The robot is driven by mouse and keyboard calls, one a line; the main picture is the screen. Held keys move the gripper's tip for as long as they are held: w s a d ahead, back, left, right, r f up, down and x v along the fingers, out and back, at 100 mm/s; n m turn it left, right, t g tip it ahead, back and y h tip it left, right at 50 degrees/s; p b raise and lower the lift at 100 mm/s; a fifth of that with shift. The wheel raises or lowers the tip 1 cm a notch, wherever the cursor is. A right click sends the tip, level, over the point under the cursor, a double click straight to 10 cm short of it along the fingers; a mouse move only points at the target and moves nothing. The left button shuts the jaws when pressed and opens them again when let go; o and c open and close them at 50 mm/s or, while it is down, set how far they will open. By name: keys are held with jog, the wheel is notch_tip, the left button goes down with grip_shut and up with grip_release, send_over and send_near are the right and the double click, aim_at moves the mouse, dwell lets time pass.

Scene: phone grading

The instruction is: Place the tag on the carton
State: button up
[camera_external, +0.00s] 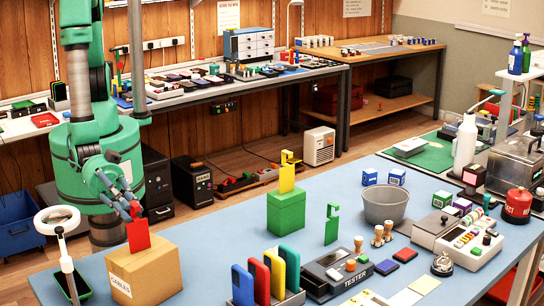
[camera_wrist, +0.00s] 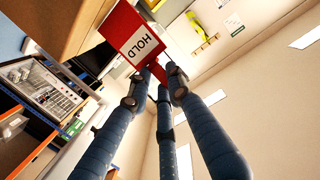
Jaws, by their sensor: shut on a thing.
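The red tag (camera_external: 138,236) is upright just above the top of the brown carton (camera_external: 165,272) marked CABLES, at the near left of the blue table. My gripper (camera_external: 133,209) is shut on the tag's upper end. In the wrist view the red tag (camera_wrist: 128,24) shows a white HOLD label, and my fingers (camera_wrist: 160,72) close on its narrow end. The carton (camera_wrist: 45,22) is at the upper left there, beside the tag's wide end. I cannot tell whether the tag's lower edge touches the carton.
A green box (camera_external: 287,212) with a yellow tag (camera_external: 287,176) stands behind to the right, with a green tag (camera_external: 332,224) beside it. A phone rack (camera_external: 268,298) and a tester (camera_external: 345,272) are at the front. A ring lamp (camera_external: 58,220) stands left of the carton.

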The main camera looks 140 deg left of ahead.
jog(key=shift+f, duration=0.15)
jog(key=o, duration=0.9)
jog(key=s, duration=0.4)
jog(key=s+r, duration=0.1)
jog(key=s, duration=0.7)
jog(key=shift+a+r+p, duration=0.15)
jog(key=shift+r+p, duration=0.2)
jog(key=shift+r, duration=0.05)
jog(key=shift+w+r, duration=0.1)
jog(key=shift+w, duration=0.05)
